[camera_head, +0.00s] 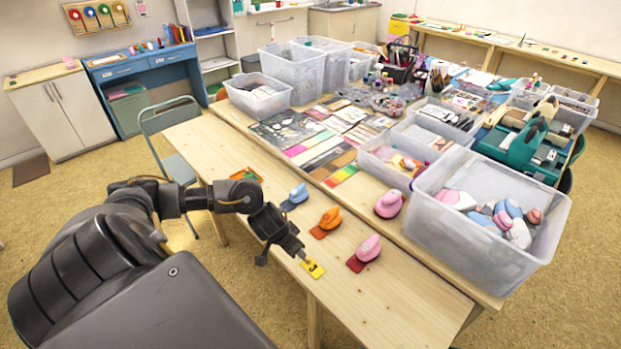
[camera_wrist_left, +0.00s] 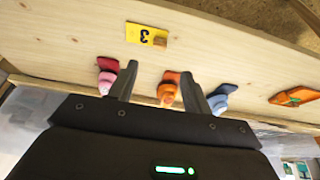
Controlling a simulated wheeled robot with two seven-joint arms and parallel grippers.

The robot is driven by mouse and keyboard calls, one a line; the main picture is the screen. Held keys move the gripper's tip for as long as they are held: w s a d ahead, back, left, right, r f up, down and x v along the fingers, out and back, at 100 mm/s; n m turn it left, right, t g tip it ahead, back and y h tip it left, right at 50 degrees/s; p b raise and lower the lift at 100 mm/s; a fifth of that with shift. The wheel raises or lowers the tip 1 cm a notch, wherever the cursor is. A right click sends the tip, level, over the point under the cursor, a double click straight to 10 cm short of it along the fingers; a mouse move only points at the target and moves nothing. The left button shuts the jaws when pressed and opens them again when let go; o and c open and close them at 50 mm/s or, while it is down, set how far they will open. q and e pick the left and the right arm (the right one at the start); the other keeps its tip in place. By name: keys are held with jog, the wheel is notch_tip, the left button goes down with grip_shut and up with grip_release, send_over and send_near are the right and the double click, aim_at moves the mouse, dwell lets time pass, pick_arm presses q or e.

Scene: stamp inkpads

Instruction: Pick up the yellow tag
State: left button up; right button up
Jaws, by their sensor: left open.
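The yellow tag (camera_head: 314,269) lies flat near the front edge of the table. In the left wrist view the tag (camera_wrist_left: 142,35) carries a dark "3" and has a small brown piece at one end. My left gripper (camera_head: 282,256) is above the table edge, just left of the tag in the head view, apart from it. In the left wrist view its two fingers (camera_wrist_left: 158,68) are spread with nothing held between them, and the tag is beyond their tips. My right gripper is not in view.
A pink stamp (camera_head: 369,248) on a red pad, an orange stamp (camera_head: 330,218) and a blue stamp (camera_head: 299,194) stand in a row behind the tag. Another pink stamp (camera_head: 389,204) and a clear bin (camera_head: 470,245) are farther right. The table's front right is bare.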

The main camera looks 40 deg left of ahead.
aim_at(305, 263)
pick_arm(q)
jog(key=shift+b+x, duration=0.65)
jog(key=shift+x, duration=4.8)
jog(key=shift+c, duration=0.3)
jog(key=c, duration=0.8)
